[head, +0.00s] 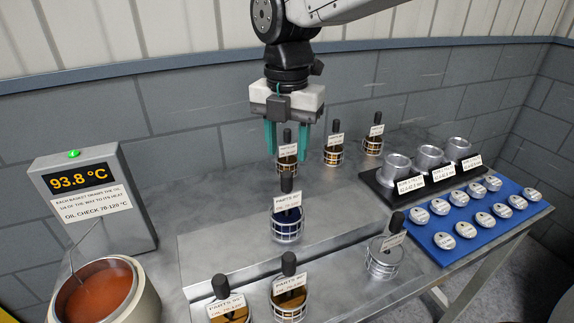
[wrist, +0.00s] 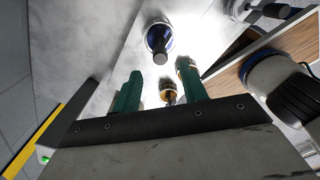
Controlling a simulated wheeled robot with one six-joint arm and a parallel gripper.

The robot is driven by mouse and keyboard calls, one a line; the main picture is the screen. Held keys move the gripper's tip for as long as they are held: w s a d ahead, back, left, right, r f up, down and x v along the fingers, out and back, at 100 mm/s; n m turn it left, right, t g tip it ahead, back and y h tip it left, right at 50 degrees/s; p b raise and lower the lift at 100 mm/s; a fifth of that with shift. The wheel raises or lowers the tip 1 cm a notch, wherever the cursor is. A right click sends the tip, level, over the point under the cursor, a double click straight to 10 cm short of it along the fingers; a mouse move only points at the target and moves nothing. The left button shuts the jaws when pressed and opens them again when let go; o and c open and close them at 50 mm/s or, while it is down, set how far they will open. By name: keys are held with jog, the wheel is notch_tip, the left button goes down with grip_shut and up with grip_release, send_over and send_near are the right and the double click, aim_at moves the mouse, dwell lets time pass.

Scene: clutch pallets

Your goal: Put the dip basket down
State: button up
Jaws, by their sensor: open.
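My gripper (head: 287,155) is open over the back of the table, with its two green fingers pointing down. A small wire dip basket (head: 287,165) with amber contents, a label and a black upright handle stands on the table at the fingertips. Its handle shows between the fingers, which look apart from it. In the wrist view my gripper (wrist: 158,85) shows both fingers spread, with an amber basket (wrist: 169,94) seen between them. Two similar baskets stand to the right, the nearer one (head: 333,156) and the farther one (head: 373,146).
A blue-filled basket (head: 287,228) stands in front, with more baskets nearer me, including an empty-looking one (head: 384,260). An oil pot (head: 148,300) and a 93.8 °C display (head: 80,179) are left. Silver cups (head: 429,157) and a blue mat (head: 455,262) with discs are right.

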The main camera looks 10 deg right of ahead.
notch_tip(320, 180, up, 5)
jog(key=s+d+f+m, duration=0.1)
jog(key=s+d+m, duration=0.7)
jog(key=d+m, duration=0.45)
jog(key=s+d+f+m, duration=0.4)
jog(key=s+m, duration=0.1)
jog(key=m, duration=0.4)
jog(key=s+d+f+m+t, duration=0.1)
jog(key=s+d+f+m, duration=0.3)
jog(key=s+m, duration=0.2)
jog(key=m, duration=0.2)
jog(key=shift+s+d+m, duration=0.15)
jog(key=shift+s+m, duration=0.1)
jog(key=shift+m, duration=0.1)
jog(key=shift+o, duration=0.5)
